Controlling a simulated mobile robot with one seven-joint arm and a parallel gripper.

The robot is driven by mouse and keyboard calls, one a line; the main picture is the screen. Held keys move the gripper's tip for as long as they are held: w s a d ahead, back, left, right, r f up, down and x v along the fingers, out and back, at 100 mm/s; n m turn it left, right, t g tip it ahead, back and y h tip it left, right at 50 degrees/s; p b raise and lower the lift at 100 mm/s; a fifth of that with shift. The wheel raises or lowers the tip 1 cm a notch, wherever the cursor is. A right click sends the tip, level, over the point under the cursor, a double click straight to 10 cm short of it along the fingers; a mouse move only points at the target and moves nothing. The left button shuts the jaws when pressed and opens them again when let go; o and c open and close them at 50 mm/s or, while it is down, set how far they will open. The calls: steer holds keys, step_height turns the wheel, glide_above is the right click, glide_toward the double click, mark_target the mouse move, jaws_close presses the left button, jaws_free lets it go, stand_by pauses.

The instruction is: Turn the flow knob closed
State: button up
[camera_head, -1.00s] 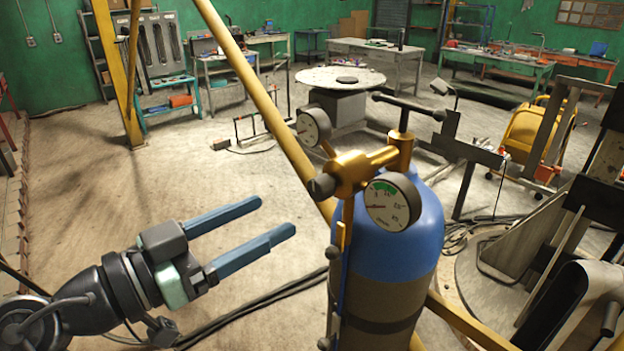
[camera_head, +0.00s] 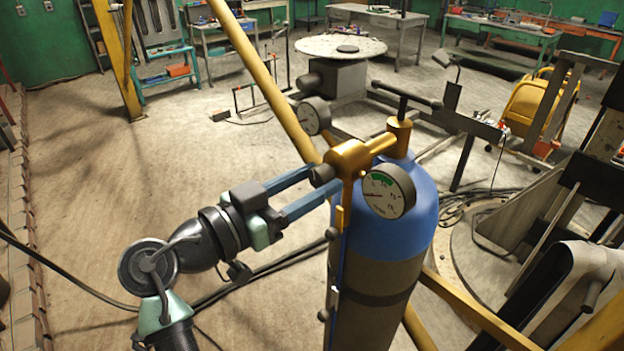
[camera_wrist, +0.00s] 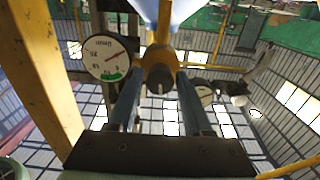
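The flow knob (camera_head: 321,175) is a small dark round knob on the end of the brass regulator (camera_head: 350,160), on top of a blue gas cylinder (camera_head: 385,236). In the wrist view, the knob (camera_wrist: 159,79) faces the camera with a pale mark on its face. My gripper (camera_head: 322,179) has its two blue fingers spread, one at each side of the knob. The wrist view shows my gripper (camera_wrist: 160,76) around the knob with narrow gaps at most. I cannot tell whether either finger touches it.
Two gauges flank the regulator: a near one (camera_head: 388,192) and a far one (camera_head: 313,116). A black T-handle (camera_head: 406,96) rises above the cylinder. A yellow sloping bar (camera_head: 262,82) passes behind. The floor to the left is clear.

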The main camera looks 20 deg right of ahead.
jaws_close()
steer(key=shift+n, duration=0.3)
steer(key=n+b, duration=0.1)
steer(key=n, duration=0.1)
steer(key=shift+n, duration=0.3)
steer(key=n, duration=0.4)
steer(key=shift+r+n, duration=0.1)
steer(key=shift+n, duration=0.2)
steer(key=n+p, duration=0.2)
steer(key=n, duration=0.2)
steer(key=shift+r+n, duration=0.1)
steer(key=shift+n, duration=0.2)
steer(key=shift+n+p, duration=1.3)
steer(key=shift+n, duration=0.5)
